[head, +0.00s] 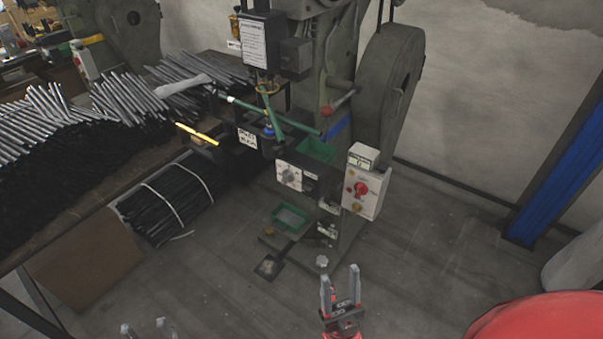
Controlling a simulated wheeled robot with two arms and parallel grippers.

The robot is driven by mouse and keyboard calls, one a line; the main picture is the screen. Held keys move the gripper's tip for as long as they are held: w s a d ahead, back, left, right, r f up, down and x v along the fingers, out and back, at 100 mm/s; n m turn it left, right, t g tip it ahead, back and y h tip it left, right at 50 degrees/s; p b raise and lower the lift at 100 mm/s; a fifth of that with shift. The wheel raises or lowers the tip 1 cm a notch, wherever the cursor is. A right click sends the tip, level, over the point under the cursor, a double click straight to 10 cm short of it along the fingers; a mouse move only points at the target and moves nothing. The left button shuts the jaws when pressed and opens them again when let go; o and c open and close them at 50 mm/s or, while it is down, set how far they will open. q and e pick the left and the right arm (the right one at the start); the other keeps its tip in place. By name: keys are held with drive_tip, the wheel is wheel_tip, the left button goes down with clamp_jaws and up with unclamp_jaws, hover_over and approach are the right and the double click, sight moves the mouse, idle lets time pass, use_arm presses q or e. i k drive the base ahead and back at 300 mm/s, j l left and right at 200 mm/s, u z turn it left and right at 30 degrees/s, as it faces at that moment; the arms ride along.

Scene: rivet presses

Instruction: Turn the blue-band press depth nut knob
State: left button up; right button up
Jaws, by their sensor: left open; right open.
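The green-grey rivet press (388,95) with a blue band (338,128) stands in the upper middle of the head view. On its front are a white panel with a round dial knob (290,176), a small blue part (268,131) and a yellowish ring (268,88). I cannot tell which part is the depth nut knob. My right gripper (340,285) is open and empty, low in front of the press and apart from it. My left gripper (146,329) is open at the bottom edge, mostly cut off, with only its fingertips showing.
A second press (130,40) with a yellow band stands at the back left. A table with piles of metal rods (60,120) fills the left. A box with a red knob (362,190) is on the press's right. A blue post (555,165) stands at right. Floor (430,260) is clear.

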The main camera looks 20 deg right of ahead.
sight(288, 176)
drive_tip(key=i+j, duration=0.15)
drive_tip(key=j, duration=0.2)
drive_tip(key=i+j, duration=0.1)
drive_tip(key=j, duration=0.25)
drive_tip(key=i+j, duration=0.15)
drive_tip(key=j, duration=0.2)
drive_tip(key=i+j+z, duration=0.1)
drive_tip(key=j, duration=0.25)
